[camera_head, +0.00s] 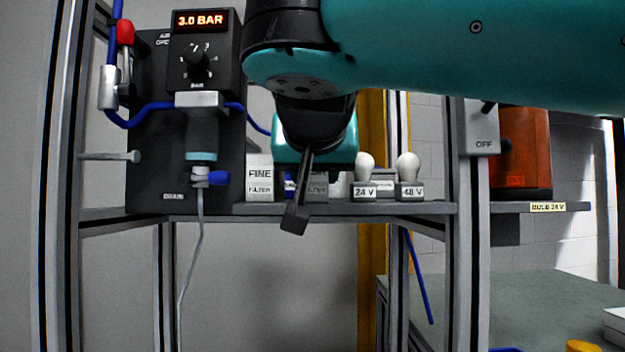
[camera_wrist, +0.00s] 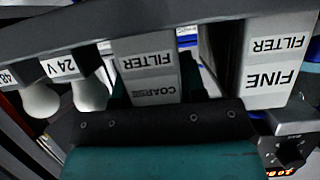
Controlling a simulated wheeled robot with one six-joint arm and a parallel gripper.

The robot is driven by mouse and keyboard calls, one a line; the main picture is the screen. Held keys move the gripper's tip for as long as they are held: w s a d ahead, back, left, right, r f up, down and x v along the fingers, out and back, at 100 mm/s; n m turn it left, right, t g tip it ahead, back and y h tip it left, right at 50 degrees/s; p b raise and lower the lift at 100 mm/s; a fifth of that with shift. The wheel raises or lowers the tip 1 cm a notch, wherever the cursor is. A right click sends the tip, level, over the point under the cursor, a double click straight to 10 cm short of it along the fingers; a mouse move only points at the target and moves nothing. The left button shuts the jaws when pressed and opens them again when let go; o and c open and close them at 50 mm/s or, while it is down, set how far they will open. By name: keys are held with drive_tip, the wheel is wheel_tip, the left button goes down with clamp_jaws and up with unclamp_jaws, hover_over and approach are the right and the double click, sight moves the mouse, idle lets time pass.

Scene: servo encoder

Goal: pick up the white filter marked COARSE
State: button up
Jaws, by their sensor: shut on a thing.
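The white filter marked COARSE (camera_wrist: 150,68) appears upside down in the centre of the wrist view, with its label readable. In the head view only part of the filter (camera_head: 318,188) shows behind my gripper (camera_head: 297,212), with the word FILTER partly visible. My gripper is shut on this filter. One dark finger hangs in front of it in the head view; the other finger is hidden. The filter appears to be at shelf level; whether it touches the shelf I cannot tell.
The FINE filter (camera_head: 260,178) stands close on the left. Bulbs marked 24 V (camera_head: 364,178) and 48 V (camera_head: 409,178) stand on the right. The shelf (camera_head: 390,208) runs beneath them. A regulator panel (camera_head: 160,150) with a 3.0 BAR display is at left.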

drive_tip(key=shift+r, duration=0.1)
wheel_tip(320, 180, up, 20)
drive_tip(key=p, duration=1.3)
